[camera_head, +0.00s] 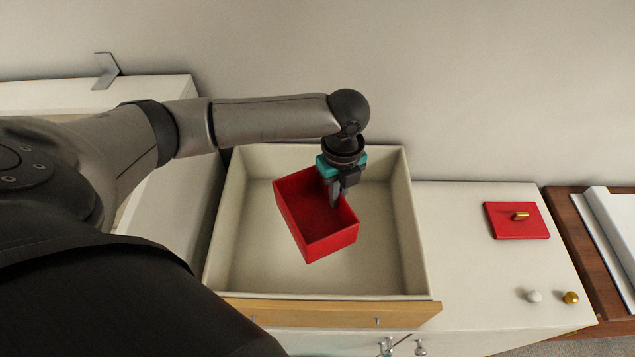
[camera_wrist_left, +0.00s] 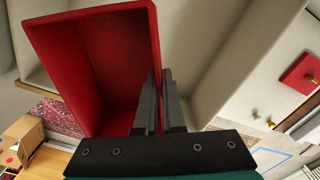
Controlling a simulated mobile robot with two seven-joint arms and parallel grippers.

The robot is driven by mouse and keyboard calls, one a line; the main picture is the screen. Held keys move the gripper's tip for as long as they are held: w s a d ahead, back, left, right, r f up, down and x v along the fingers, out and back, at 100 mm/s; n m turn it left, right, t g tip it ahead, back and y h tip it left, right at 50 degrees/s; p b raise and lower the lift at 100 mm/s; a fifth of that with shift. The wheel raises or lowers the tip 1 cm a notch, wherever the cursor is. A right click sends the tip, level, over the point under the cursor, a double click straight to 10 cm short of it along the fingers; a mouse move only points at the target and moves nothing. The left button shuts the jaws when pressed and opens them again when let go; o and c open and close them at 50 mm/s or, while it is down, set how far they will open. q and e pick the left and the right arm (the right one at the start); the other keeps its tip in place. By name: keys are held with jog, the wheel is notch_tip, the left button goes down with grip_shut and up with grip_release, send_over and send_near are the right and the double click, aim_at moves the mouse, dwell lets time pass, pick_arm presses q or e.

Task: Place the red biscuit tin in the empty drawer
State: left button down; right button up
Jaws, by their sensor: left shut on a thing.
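The red biscuit tin (camera_head: 330,240) is an open, empty red box without its lid. It is tilted and hangs over the open drawer (camera_head: 236,215), within its outline in the head view. My left gripper (camera_head: 335,200) is shut on the tin's right wall. In the left wrist view the two fingers (camera_wrist_left: 160,105) pinch the wall of the tin (camera_wrist_left: 95,60). The drawer is cream inside with a wooden front, and its visible floor is bare. Whether the tin touches the drawer floor cannot be told. My right gripper is not in view.
A red lid (camera_head: 508,228) with a gold handle lies on the white top right of the drawer. A white knob (camera_head: 534,296) and a gold knob (camera_head: 571,298) are near its front edge. A brown wooden surface (camera_head: 590,230) with a white object is at far right.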

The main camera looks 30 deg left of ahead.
pick_arm(q)
jog(key=m+p, duration=0.1)
jog(key=a+m+p, duration=0.1)
jog(key=m, duration=0.1)
jog(key=m+p, duration=0.1)
jog(key=shift+s+a+r, duration=0.1)
jog(key=shift+a+r, duration=0.1)
jog(key=shift+a, duration=0.1)
jog(key=shift+a+f+m, duration=0.15)
jog(key=shift+m, duration=0.55)
jog(key=shift+s+f, duration=0.1)
notch_tip(320, 180, down, 20)
jog(key=b, duration=2.1)
